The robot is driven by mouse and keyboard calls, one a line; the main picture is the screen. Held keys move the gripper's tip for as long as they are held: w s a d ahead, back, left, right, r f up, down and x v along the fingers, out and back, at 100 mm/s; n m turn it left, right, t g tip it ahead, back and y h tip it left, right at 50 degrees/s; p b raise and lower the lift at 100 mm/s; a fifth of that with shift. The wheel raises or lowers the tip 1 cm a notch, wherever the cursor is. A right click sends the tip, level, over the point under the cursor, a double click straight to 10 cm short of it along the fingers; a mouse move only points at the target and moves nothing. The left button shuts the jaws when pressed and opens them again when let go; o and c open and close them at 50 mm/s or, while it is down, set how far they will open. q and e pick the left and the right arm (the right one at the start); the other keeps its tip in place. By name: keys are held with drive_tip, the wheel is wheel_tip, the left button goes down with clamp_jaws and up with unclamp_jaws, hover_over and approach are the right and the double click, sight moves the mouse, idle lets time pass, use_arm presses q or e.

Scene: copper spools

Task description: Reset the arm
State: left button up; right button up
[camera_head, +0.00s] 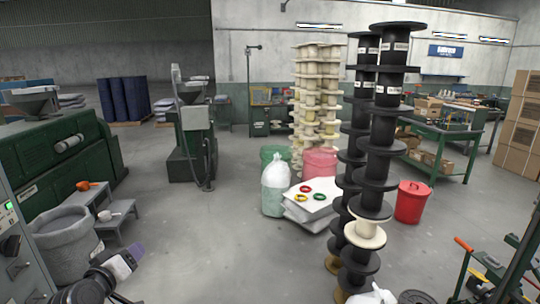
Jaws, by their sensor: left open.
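My left gripper (136,252) is at the lower left, at the end of my grey and black arm. It is open, with nothing seen between its fingers. It appears in front of the floor, to the right of a grey bin. My right gripper is not in view. Tall stacks of black spools (378,150) stand right of centre, with a cream spool (364,235) low in the front stack. A stack of cream spools (318,100) stands behind them.
A grey bin (62,255) and a small grey step stand (118,212) are near my left arm. White sacks (310,208) with coloured rings lie at the centre. A red bin (411,203) stands right of the black spools. The floor at centre-left is clear.

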use_arm(q)
drive_tip(key=s+d+f+m+g+y, duration=0.15)
drive_tip(key=s+d+f, duration=0.3)
drive_tip(key=s, duration=0.45)
drive_tip(key=s+d+f+m+g+p, duration=0.1)
drive_tip(key=s+d+f+m+g, duration=0.3)
drive_tip(key=s, duration=0.5)
drive_tip(key=s+d+f+m+g, duration=0.1)
drive_tip(key=s+d+f, duration=0.2)
drive_tip(key=s+f, duration=0.4)
drive_tip(key=s+d+f+m+g+p, duration=0.1)
drive_tip(key=s+f+g, duration=0.2)
drive_tip(key=s+f, duration=0.6)
drive_tip(key=s+d+f+g, duration=0.1)
drive_tip(key=s+f+g, duration=0.25)
drive_tip(key=s, duration=0.85)
wheel_tip(320, 180, up, 37)
drive_tip(key=p, duration=3.8)
drive_tip(key=shift+s+t, duration=0.15)
drive_tip(key=shift+t, duration=0.25)
drive_tip(key=shift+h, duration=0.25)
